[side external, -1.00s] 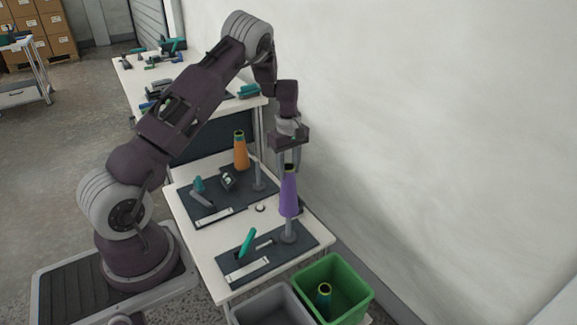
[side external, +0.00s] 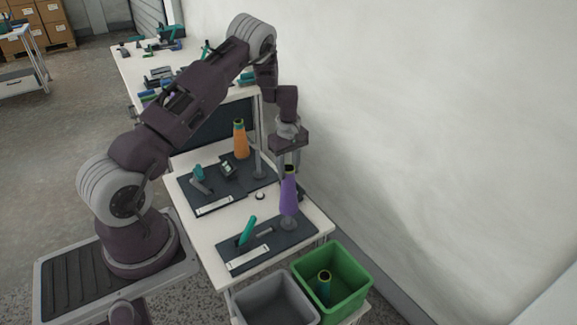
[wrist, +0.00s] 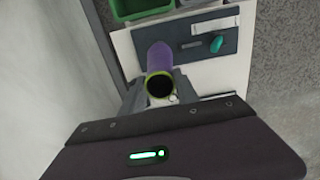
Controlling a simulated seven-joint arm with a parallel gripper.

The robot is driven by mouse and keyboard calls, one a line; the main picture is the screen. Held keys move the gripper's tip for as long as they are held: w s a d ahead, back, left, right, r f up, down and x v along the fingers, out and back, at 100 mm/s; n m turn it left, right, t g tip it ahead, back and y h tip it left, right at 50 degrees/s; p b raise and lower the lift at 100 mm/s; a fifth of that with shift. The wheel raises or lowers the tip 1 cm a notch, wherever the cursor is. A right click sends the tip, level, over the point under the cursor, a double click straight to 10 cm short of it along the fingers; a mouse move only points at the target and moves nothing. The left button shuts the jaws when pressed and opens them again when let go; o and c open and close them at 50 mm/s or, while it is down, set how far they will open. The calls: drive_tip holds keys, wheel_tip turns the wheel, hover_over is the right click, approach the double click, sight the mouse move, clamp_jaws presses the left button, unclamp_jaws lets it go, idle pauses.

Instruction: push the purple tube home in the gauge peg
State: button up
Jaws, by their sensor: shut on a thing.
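The purple tube (side external: 288,195), a tapered cone with a dark top with a yellow-green rim, stands upright over the gauge peg (side external: 289,224). The peg's grey round foot shows just below the tube; the rest of the peg is hidden. The side view does not settle whether the tube touches the foot. My gripper (side external: 289,170) is shut on the tube's upper end. In the wrist view, the fingers of my gripper (wrist: 157,88) lie on either side of the rim, and the purple tube (wrist: 159,56) stretches away toward the dark board.
The dark board (side external: 240,260) also carries a teal-handled tool (side external: 247,230) and a white strip. A second board behind holds an orange cone (side external: 240,140) and a grey post (side external: 257,160). A green bin (side external: 345,290) and grey bin (side external: 270,300) stand in front; a wall is at right.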

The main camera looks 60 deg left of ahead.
sight(288, 186)
drive_tip(key=shift+f, duration=2.5)
drive_tip(key=shift+f, duration=1.05)
drive_tip(key=o, duration=1.3)
drive_tip(key=shift+o, duration=1.1)
